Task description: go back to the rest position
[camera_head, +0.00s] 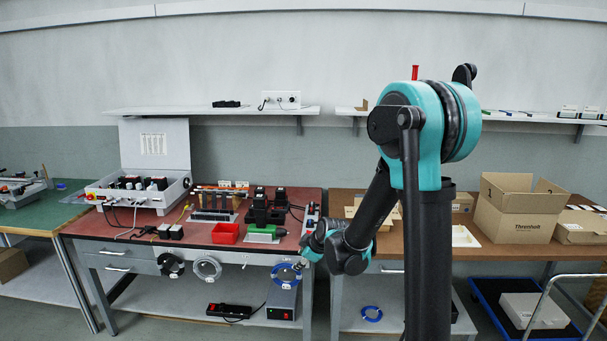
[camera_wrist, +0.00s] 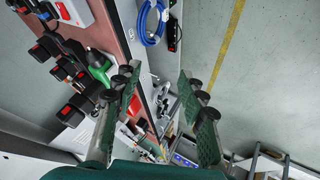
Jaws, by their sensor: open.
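My arm reaches down and left from its raised elbow in the head view. My gripper (camera_head: 303,262) is at the front right edge of the red-topped workbench (camera_head: 150,242), small and partly hidden by my arm links. In the wrist view, my gripper (camera_wrist: 162,82) has its two green-padded fingers well apart with nothing between them.
A red bin (camera_head: 226,233) sits on the bench. A blue cable coil (camera_head: 286,275) hangs at its front edge, close to my gripper. A brown table (camera_head: 490,252) with cardboard boxes (camera_head: 517,208) stands at right.

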